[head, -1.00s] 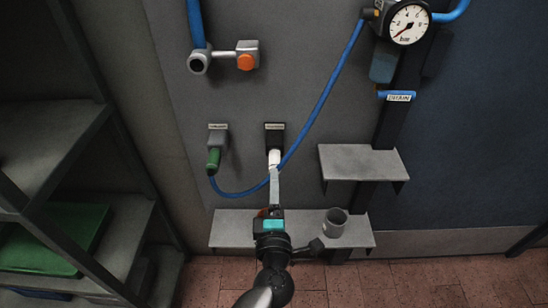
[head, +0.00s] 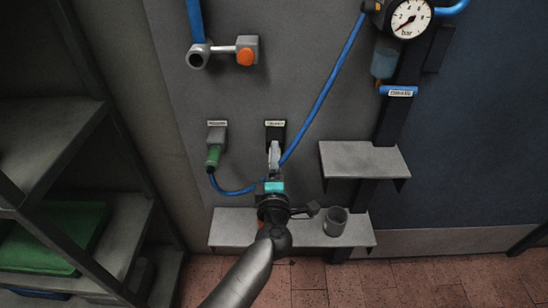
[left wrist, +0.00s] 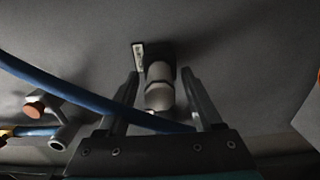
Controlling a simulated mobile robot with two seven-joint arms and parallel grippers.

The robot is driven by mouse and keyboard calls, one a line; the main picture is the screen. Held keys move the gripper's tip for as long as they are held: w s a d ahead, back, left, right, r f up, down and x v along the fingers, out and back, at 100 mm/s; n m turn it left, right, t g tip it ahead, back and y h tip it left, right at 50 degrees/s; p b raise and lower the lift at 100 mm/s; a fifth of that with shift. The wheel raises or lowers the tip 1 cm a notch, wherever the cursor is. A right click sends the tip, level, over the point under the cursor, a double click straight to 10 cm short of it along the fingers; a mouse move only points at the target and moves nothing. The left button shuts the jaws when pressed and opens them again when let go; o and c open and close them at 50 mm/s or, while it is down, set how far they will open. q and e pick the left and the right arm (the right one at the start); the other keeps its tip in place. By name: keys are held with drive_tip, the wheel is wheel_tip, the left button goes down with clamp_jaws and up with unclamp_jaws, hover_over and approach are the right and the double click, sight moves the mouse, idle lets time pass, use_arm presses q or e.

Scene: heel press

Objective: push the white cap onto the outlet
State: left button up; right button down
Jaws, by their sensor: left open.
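The outlet (head: 275,131) is a dark block with a small label on the grey wall panel. In the left wrist view the outlet (left wrist: 163,53) shows as a dark body above the pale cap. The white cap (left wrist: 159,96) sits in line with it, between my fingers; how far it is pushed on I cannot tell. My left gripper (head: 274,149) is at the outlet and hides most of the cap in the head view. In the left wrist view the left gripper (left wrist: 166,88) is open, a finger on each side of the cap, with gaps visible. My right gripper is not in view.
A blue hose (head: 322,92) hangs close to the outlet and loops to a green-ended connector (head: 213,155) at its left. A grey shelf (head: 232,228) below holds a grey cup (head: 335,221). Another shelf (head: 362,160) juts out at right. An orange-knobbed valve (head: 246,57) is above.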

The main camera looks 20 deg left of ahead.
use_arm(q)
drive_tip(key=shift+w+a, duration=0.1)
drive_tip(key=shift+w, duration=0.35)
idle(1.1)
clamp_jaws()
idle(0.5)
idle(0.9)
drive_tip(key=shift+s+p, duration=0.1)
drive_tip(key=shift+p, duration=0.2)
drive_tip(key=shift+p+v, duration=0.85)
drive_tip(key=shift+v, duration=2.1)
